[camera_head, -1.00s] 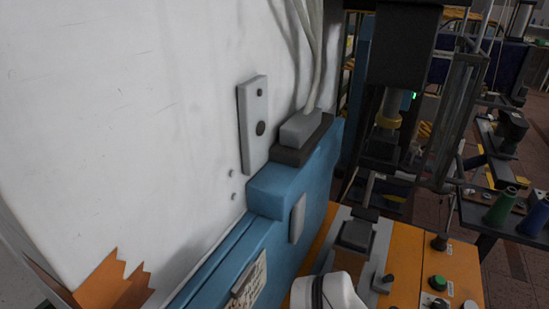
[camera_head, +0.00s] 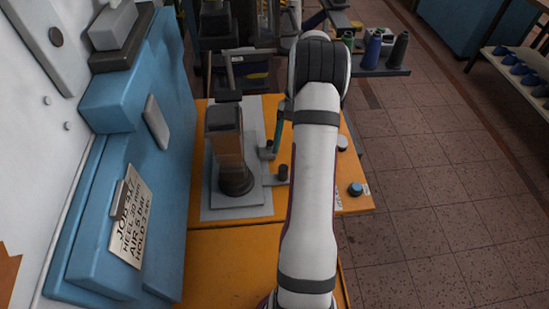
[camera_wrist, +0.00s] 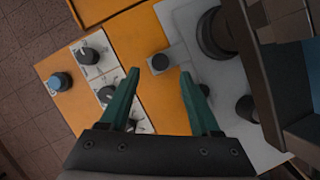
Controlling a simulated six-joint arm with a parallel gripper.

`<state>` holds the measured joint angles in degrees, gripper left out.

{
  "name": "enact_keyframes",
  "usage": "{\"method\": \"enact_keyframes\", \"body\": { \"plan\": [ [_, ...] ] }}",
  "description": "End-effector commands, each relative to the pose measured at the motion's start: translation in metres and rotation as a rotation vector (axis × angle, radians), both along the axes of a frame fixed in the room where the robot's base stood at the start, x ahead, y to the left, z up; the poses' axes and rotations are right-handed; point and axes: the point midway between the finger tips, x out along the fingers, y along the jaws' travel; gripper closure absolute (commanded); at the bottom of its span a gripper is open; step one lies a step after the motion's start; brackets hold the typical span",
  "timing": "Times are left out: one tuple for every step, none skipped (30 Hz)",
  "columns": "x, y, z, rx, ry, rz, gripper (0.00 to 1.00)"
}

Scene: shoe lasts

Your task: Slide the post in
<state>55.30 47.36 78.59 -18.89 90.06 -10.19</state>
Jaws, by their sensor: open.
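A dark upright post (camera_head: 224,140) with brownish sides stands on a round black base (camera_head: 236,182) on a grey metal plate (camera_head: 238,208). In the wrist view the post (camera_wrist: 285,85) is at the right edge and partly cut off. A small black knob (camera_head: 282,172) sits on a tab at the plate's side; a second knob (camera_head: 268,152) is farther back. My gripper (camera_wrist: 159,73) has two green fingers spread apart with nothing between them. A black knob (camera_wrist: 158,63) shows just beyond the fingertips, apart from them. In the head view my arm hides most of the gripper.
The plate lies on an orange bench (camera_head: 215,265). Control buttons, one blue (camera_head: 355,188), are on the bench's right side. A blue machine body (camera_head: 135,190) with a sign stands at the left. Thread cones (camera_head: 372,50) stand behind; tiled floor is at the right.

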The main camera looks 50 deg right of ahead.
Motion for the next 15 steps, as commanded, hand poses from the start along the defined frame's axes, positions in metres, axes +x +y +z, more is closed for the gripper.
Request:
{"method": "enact_keyframes", "body": {
  "plan": [
    [-0.001, 0.004, -0.008, 0.001, 0.002, 0.003, 0.36],
    [-0.002, 0.006, -0.014, 0.002, 0.003, 0.003, 0.36],
    [-0.003, 0.01, -0.022, 0.002, 0.003, 0.002, 0.36],
    [-0.004, 0.012, -0.028, 0.002, 0.003, 0.003, 0.36],
    [-0.004, 0.015, -0.034, 0.002, 0.003, 0.003, 0.36],
    [-0.005, 0.017, -0.041, 0.001, 0.003, 0.002, 0.36],
    [-0.006, 0.019, -0.046, 0.001, 0.002, 0.002, 0.36],
    [-0.006, 0.021, -0.05, 0.002, 0.002, 0.002, 0.36],
    [-0.006, 0.023, -0.055, 0.001, 0.001, 0.003, 0.36],
    [-0.007, 0.024, -0.057, 0.001, 0.001, 0.003, 0.36],
    [-0.007, 0.025, -0.059, 0.0, 0.001, 0.003, 0.36],
    [-0.007, 0.025, -0.061, 0.0, 0.001, 0.002, 0.36],
    [-0.007, 0.026, -0.062, 0.0, 0.001, 0.001, 0.36],
    [-0.007, 0.026, -0.062, -0.001, 0.0, 0.001, 0.36],
    [-0.007, 0.026, -0.062, -0.001, 0.0, 0.001, 0.36]
  ]
}}
